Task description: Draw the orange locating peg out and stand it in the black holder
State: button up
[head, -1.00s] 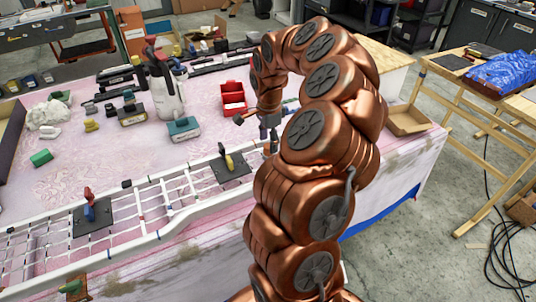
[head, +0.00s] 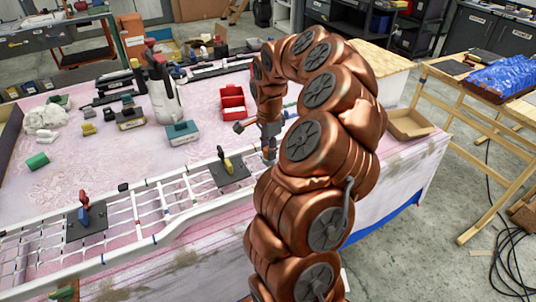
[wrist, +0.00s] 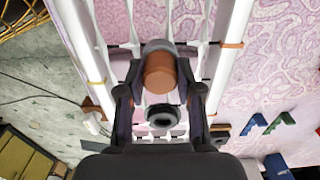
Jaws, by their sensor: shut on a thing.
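The orange locating peg (wrist: 160,74) shows end-on in the wrist view, with a grey collar along its far side. My gripper (wrist: 160,88) is shut on it, a dark finger at each side. A round black piece with a central hole (wrist: 163,116), which looks like the black holder, shows nearer the palm, between the fingers in the picture. I cannot tell how far below the peg it is.
A red bin (head: 232,101) and a teal box (head: 182,132) stand behind. The pink tabletop (head: 95,160) has free room.

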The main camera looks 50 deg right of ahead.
grip_shut()
jog(key=shift+r+b, duration=0.35)
jog(key=shift+r, duration=0.45)
dwell(0.5)
jog(key=shift+r, duration=1.15)
